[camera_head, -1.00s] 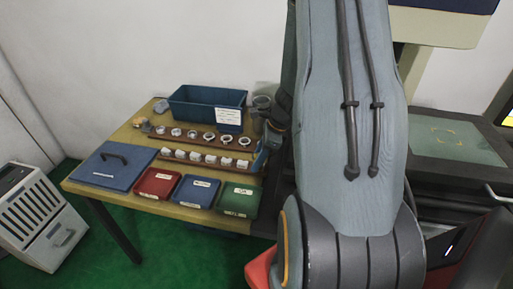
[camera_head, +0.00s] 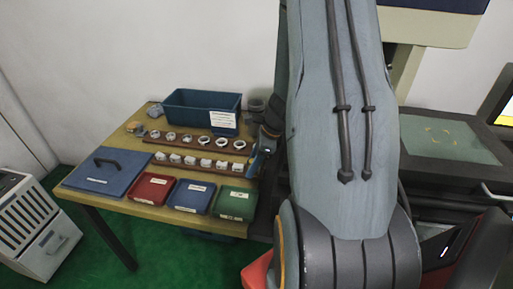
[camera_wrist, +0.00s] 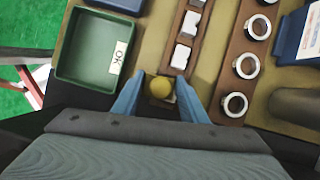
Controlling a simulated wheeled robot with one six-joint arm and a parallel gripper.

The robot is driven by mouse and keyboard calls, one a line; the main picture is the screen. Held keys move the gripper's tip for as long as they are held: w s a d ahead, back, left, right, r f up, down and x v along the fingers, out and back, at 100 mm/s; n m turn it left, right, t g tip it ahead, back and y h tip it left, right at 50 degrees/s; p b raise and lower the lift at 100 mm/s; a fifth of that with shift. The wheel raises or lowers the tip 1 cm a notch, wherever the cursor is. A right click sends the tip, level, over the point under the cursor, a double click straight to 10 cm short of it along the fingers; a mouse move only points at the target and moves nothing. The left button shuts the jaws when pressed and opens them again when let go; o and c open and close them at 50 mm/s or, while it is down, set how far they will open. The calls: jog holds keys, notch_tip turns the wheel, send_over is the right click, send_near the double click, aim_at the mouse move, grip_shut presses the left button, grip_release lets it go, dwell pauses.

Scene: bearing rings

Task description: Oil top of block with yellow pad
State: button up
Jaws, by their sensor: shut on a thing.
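A row of white blocks stands on a brown rail; the nearest block (camera_wrist: 180,56) is just beyond and right of my fingertips, apart from the pad. In the head view the block row (camera_head: 200,162) lies across the table, and my gripper (camera_head: 262,150) is at its right end. The pad is hidden there. I cannot tell whether any block top is oiled.
A second rail holds several metal rings (camera_wrist: 236,104). A green tray (camera_wrist: 84,70) marked OK is left of my gripper.

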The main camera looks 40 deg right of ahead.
aim_at(250, 160)
notch_tip(250, 160, up, 2)
jog(key=shift+w+r+p, duration=0.15)
jog(key=shift+p, duration=0.3)
jog(key=shift+d+r+p, duration=0.25)
jog(key=shift+r+p, duration=0.75)
jog(key=shift+p, duration=0.05)
notch_tip(250, 160, up, 4)
jog(key=p, duration=0.3)
jog(key=shift+f, duration=0.15)
jog(key=shift+a, duration=0.15)
